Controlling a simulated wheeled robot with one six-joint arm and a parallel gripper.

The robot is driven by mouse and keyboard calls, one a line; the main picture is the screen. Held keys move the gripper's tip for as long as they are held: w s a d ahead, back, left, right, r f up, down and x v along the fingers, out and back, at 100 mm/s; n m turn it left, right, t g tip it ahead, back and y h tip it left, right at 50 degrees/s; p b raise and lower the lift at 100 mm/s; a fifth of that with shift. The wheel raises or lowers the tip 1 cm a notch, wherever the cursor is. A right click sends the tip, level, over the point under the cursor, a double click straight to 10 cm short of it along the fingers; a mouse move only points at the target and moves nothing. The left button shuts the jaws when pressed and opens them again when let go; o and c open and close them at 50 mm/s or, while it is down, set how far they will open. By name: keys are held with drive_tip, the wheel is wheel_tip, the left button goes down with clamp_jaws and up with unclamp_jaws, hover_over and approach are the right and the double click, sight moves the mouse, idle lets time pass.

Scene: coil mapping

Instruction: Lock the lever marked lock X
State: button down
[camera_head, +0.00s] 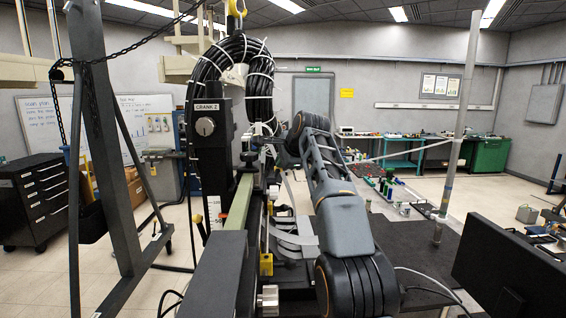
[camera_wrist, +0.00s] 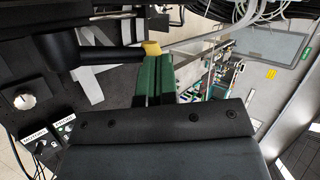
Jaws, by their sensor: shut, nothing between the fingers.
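My gripper (camera_wrist: 154,60) shows in the wrist view as two green fingers side by side, shut and empty. A yellow tip (camera_wrist: 151,48) sits right at the fingertips, by the end of a dark bar (camera_wrist: 110,55) running in from the left; I cannot tell whether they touch. No label reading lock X is legible, so I cannot tell whether this bar is that lever. In the head view my arm reaches up to the rig, and my fingers cannot be made out clearly. Yellow parts (camera_head: 266,264) show low on the rig.
A black post marked CRANK Z (camera_head: 205,150) with a silver knob stands left of my arm. A thick black cable bundle (camera_head: 259,85) hangs above. A dark frame (camera_head: 105,150) stands at left, a monitor (camera_head: 510,275) at lower right. A knob (camera_wrist: 24,101) shows in the wrist view.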

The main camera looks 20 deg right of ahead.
drive_tip(key=shift+r, duration=0.1)
drive_tip(key=v, duration=1.3)
drive_tip(key=shift+s+r, duration=0.2)
drive_tip(key=shift+s, duration=0.15)
